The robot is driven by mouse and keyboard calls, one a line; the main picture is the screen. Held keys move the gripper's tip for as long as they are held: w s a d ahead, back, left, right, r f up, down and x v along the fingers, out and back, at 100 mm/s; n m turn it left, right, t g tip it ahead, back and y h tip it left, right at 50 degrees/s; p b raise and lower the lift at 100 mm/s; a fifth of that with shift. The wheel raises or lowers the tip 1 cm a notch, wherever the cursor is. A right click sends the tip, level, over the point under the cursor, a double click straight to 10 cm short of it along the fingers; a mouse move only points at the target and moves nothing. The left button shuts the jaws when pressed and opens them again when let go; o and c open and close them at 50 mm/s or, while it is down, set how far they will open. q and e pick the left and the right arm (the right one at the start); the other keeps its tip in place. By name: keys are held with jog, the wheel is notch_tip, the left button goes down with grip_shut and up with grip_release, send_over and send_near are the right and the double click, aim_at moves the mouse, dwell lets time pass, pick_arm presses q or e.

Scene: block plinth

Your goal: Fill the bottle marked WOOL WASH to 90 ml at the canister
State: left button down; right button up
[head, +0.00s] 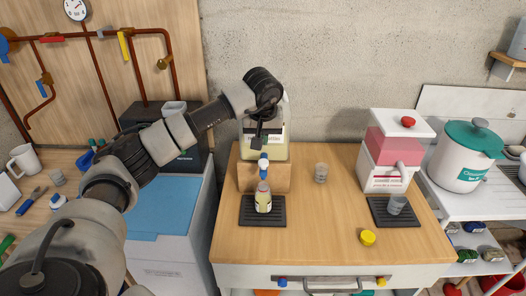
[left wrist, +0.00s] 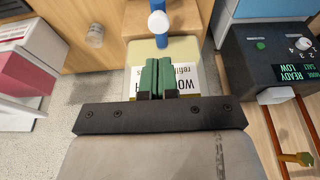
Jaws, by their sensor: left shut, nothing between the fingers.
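The bottle (head: 263,199) stands upright on a black ribbed tray (head: 247,218), under the canister's blue and white tap (head: 263,167). Its label is too small to read. The canister (head: 276,151) holds pale yellow liquid and sits on a wooden block (head: 247,178). In the left wrist view its label (left wrist: 188,79) partly reads "WO…" and "refill", with the tap (left wrist: 158,22) beyond. My left gripper (head: 257,143) is in front of the canister, above the tap. Its green fingers (left wrist: 155,77) are shut and empty. My right gripper is out of view.
A clear cup (head: 321,173) stands right of the block. Further right are a pink dispenser (head: 388,153) with a cup (head: 396,204) on its tray and a yellow lid-like piece (head: 367,237). A white pot with green lid (head: 467,157) is at far right. The front tabletop is mostly clear.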

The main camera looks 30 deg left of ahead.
pick_arm(q)
jog(key=shift+b+v, duration=0.45)
jog(key=shift+v, duration=2.1)
jog(key=shift+d, duration=0.1)
